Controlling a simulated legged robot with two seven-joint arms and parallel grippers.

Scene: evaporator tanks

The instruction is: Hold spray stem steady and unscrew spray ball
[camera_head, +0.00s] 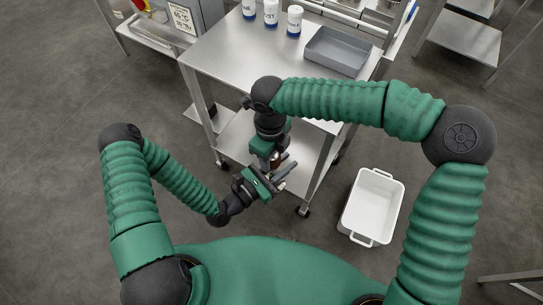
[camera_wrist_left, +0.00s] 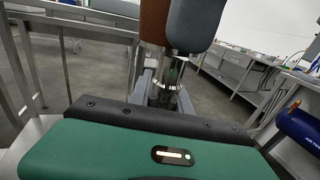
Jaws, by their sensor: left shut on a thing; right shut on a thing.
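In the left wrist view a shiny steel spray stem (camera_wrist_left: 170,75) stands upright between the fingers of my left gripper (camera_wrist_left: 166,95), which is shut on it. In the head view my left gripper (camera_head: 284,172) reaches in from the left, in front of the steel cart. My right gripper (camera_head: 275,158) points down from above, close to the left one. Its brown and dark grey fingers (camera_wrist_left: 180,25) show just above the stem in the left wrist view. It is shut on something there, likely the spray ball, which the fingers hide. In the head view the grippers hide the stem.
The steel cart (camera_head: 225,52) carries a grey tray (camera_head: 337,52) and several white-and-blue bottles (camera_head: 293,22). A white tub (camera_head: 371,206) stands on the floor at right. Another bench (camera_head: 455,35) is at the upper right. The floor at left is clear.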

